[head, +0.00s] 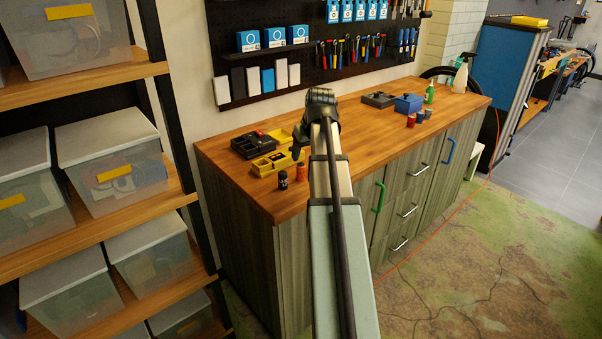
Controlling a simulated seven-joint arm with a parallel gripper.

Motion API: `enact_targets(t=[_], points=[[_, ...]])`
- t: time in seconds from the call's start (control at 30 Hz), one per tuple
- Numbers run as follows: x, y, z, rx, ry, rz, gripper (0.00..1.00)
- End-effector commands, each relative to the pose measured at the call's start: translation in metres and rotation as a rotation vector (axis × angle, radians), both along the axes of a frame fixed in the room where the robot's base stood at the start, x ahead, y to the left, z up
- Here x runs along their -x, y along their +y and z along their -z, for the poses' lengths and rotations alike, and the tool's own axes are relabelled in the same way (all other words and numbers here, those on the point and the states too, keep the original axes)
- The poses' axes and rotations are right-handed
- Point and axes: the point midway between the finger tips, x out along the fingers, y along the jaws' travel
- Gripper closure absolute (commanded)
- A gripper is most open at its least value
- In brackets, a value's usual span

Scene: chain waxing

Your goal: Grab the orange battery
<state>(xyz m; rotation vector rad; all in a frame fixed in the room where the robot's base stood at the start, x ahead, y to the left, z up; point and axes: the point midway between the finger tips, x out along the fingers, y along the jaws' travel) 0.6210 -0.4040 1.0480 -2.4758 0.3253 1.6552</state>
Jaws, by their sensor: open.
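A small orange-red cylinder (301,171), which looks like the orange battery, stands upright near the front left edge of the wooden worktop. A dark cylinder (283,180) stands just left of it. My arm reaches up over the worktop from the bottom of the head view. My gripper (297,148) appears as a small dark shape left of the arm, above and behind the orange-red cylinder in the picture. It is open, with nothing seen in it. Its fingers are too small to make out clearly, and my arm hides the worktop just right of the cylinder.
A yellow tray (265,167), a black open case (247,146) and a yellow box (279,136) lie behind the cylinders on the worktop (349,145). A blue bin (408,104), several small cylinders and a green bottle (429,93) stand farther right. Shelves with clear boxes (112,165) stand left.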

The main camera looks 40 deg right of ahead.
Motion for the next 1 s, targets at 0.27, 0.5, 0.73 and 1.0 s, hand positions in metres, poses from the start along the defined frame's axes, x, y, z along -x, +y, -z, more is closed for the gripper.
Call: enact_targets(t=[0.27,0.5,0.73,1.0], points=[[-0.007,-0.002,0.018,0.001,0.000,0.000,0.37],[-0.010,-0.002,0.027,0.000,0.000,0.000,0.37],[-0.019,-0.003,0.052,0.000,0.001,0.000,0.37],[-0.026,-0.005,0.067,0.001,-0.001,0.000,0.37]])
